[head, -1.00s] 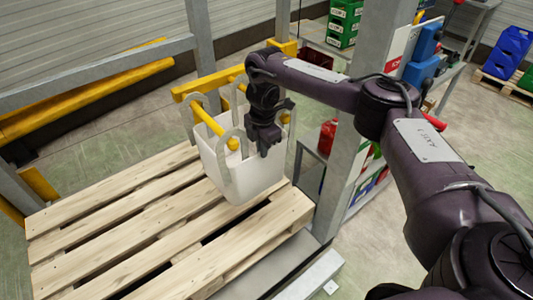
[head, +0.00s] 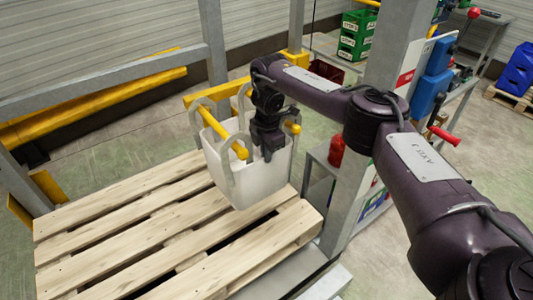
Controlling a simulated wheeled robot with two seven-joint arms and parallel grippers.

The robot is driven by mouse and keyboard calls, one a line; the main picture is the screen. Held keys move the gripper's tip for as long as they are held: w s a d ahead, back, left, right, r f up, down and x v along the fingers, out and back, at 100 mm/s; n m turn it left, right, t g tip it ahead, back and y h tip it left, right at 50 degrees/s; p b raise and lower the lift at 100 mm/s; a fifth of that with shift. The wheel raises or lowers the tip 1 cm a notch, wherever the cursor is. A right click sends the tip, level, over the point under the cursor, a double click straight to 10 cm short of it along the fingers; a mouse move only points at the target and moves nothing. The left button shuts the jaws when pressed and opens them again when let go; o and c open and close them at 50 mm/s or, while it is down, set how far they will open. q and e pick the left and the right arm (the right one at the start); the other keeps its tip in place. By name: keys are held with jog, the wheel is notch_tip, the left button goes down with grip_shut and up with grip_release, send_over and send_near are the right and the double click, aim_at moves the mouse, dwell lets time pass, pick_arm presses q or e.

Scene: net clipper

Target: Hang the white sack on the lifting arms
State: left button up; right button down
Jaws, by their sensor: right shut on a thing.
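The white sack (head: 253,180) is an open-topped bag with upright grey loops, at the right end of the wooden pallet. Its base appears at or just above the slats; I cannot tell which. One yellow lifting arm (head: 219,134) points toward me over the sack's left side, beside or through the loops there. The end of another yellow lifting arm (head: 293,128) shows at the right side. My right gripper (head: 267,153) points down at the sack's right part and is shut on the sack; its fingers hide the exact grip spot. My left gripper is not in view.
The wooden pallet (head: 110,232) fills the lower left. A grey post (head: 395,70) stands right of the sack, with a shelf and a red bottle (head: 336,151) near it. A yellow crossbar (head: 215,93) lies behind the sack. Green crates (head: 357,33) stand farther back.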

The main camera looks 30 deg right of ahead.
jog(key=shift+f, duration=0.15)
jog(key=shift+f+b, duration=0.35)
jog(key=shift+f, duration=0.4)
jog(key=c, duration=1.5)
grip_release()
jog(key=shift+f, duration=0.1)
jog(key=shift+r+p, duration=2.4)
jog(key=shift+r, duration=0.2)
jog(key=shift+s+r+p, duration=0.15)
jog(key=shift+r+p, duration=1.85)
jog(key=shift+p, duration=0.15)
